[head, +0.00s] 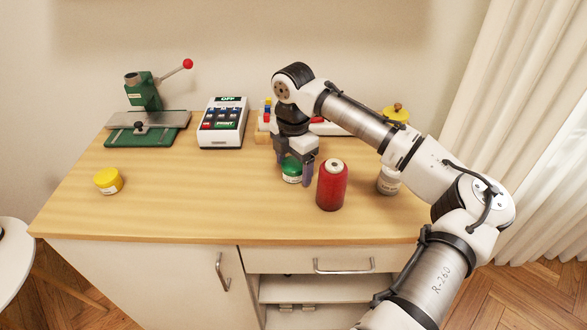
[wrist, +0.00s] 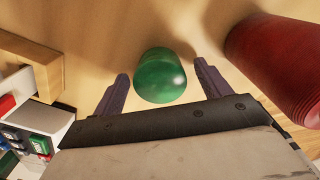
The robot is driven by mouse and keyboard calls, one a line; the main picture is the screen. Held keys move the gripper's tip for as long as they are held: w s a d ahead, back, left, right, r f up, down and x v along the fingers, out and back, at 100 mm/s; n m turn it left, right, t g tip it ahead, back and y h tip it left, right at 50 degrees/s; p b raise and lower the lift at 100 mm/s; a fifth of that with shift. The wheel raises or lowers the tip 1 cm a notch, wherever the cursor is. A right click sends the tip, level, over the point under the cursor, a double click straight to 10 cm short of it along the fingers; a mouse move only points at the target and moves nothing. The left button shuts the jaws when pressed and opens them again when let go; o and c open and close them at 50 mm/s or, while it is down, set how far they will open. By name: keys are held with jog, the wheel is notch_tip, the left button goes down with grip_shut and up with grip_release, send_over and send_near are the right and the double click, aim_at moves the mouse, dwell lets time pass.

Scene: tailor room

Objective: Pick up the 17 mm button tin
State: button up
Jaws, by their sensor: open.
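A small tin with a green lid (head: 291,166) stands on the wooden cabinet top (head: 215,195). A yellow-lidded tin (head: 108,181) stands apart at the left. The size labels are too small to read, so I cannot tell which tin is the 17 mm one. My gripper (head: 297,172) is above the green-lidded tin with its fingers pointing down. In the wrist view the green tin (wrist: 161,75) lies between the two open fingers, with a gap showing on both sides. The fingers hold nothing.
A red thread spool (head: 332,186) stands close at the right of my gripper. The front left top is clear.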

jog(key=c, duration=1.1)
jog(key=shift+r, duration=0.1)
